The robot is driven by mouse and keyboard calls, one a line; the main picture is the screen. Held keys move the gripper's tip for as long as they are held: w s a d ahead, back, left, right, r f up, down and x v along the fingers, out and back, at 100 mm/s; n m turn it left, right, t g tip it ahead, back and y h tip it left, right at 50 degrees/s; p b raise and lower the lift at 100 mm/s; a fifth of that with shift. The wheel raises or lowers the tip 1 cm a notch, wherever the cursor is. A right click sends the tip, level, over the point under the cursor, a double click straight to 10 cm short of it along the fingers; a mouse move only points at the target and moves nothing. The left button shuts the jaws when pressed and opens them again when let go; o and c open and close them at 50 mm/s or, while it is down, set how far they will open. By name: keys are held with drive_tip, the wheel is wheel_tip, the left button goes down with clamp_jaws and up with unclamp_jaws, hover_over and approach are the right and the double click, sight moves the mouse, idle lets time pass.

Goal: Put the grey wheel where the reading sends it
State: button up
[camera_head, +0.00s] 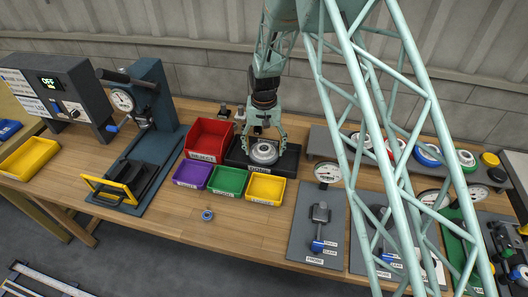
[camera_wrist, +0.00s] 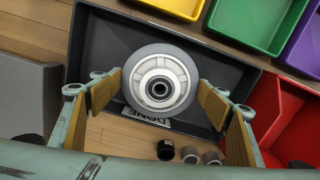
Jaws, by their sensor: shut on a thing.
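The grey wheel (camera_head: 264,153) has a pale hub and a dark centre bore. It also shows in the wrist view (camera_wrist: 161,66), between my gripper's pads. My gripper (camera_head: 264,145) is shut on the wheel, with one finger on either side. The wheel is over or in a black tray (camera_head: 290,164); I cannot tell whether it touches the floor of the tray.
A red bin (camera_head: 204,157) labelled REJECT stands left of the tray. Purple (camera_head: 192,184), green (camera_head: 228,193) and yellow (camera_head: 265,199) bins stand in front. A display box (camera_head: 45,85) shows OFF. Gauge stations and several wheels lie right, partly behind my lattice structure. Front bench is mostly clear.

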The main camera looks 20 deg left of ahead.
drive_tip(key=shift+f, duration=0.55)
drive_tip(key=shift+f, duration=0.15)
drive_tip(key=o, duration=1)
drive_tip(key=shift+r, duration=0.2)
drive_tip(key=shift+r, duration=5.95)
